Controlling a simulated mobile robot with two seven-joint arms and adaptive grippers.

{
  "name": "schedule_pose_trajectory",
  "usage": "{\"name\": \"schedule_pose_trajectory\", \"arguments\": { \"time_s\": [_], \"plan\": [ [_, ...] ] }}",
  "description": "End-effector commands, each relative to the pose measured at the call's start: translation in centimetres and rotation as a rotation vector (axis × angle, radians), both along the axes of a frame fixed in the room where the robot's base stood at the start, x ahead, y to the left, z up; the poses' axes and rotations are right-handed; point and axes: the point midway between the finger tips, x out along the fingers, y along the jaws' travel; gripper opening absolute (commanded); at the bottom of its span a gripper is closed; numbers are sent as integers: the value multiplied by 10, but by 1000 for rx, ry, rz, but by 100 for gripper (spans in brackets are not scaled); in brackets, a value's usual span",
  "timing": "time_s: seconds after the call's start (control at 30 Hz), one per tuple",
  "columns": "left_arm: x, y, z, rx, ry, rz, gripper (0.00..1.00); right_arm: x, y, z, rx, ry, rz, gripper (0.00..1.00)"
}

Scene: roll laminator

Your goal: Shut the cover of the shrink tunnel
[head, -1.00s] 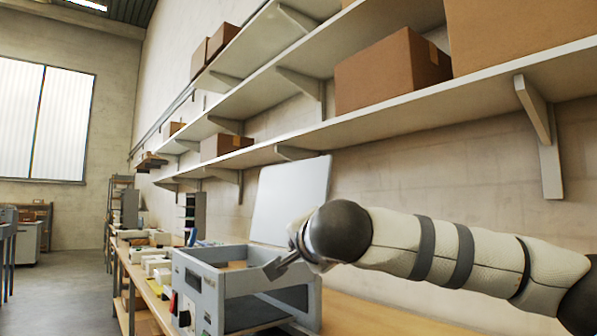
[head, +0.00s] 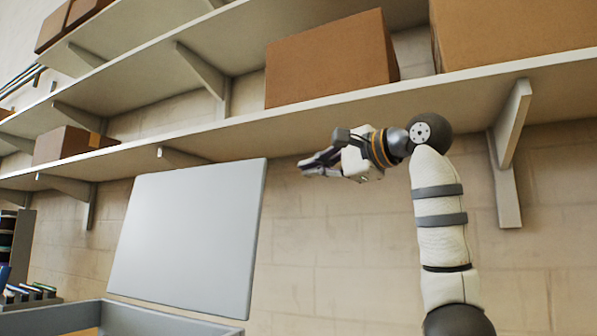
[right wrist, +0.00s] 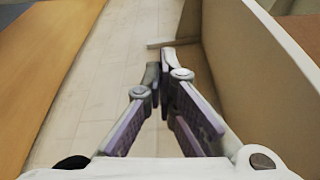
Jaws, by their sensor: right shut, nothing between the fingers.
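The shrink tunnel's cover (head: 190,240) is a flat light-grey panel. It stands open, nearly upright and leaning back slightly, behind the tunnel body. Only the top of the tunnel's grey body (head: 150,322) shows, at the bottom left of the head view. My right gripper (head: 308,165) is shut and empty, up to the right of the cover's top edge and apart from it in the picture. Its closed fingertips (right wrist: 160,60) show in the right wrist view with nothing between them. My left gripper is not in view.
A wall shelf (head: 300,122) with cardboard boxes (head: 330,62) runs above the cover and my right arm. A shelf bracket (head: 510,150) hangs at the right.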

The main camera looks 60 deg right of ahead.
Motion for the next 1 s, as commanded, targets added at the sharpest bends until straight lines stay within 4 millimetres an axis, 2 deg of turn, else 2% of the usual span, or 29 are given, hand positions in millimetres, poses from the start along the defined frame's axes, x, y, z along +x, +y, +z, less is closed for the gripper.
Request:
{"name": "schedule_pose_trajectory", "arguments": {
  "time_s": [0.03,0.3,0.43,0.57,1.0],
  "plan": [
    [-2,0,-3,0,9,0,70,16,-2,-5,1,11,2,0],
    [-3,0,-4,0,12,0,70,67,-12,-5,-2,4,3,0],
    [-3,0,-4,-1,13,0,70,63,11,0,-5,3,2,0],
    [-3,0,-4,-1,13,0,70,61,21,2,-2,3,0,0],
    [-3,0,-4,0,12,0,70,61,25,3,-5,2,-1,0]
  ]
}}
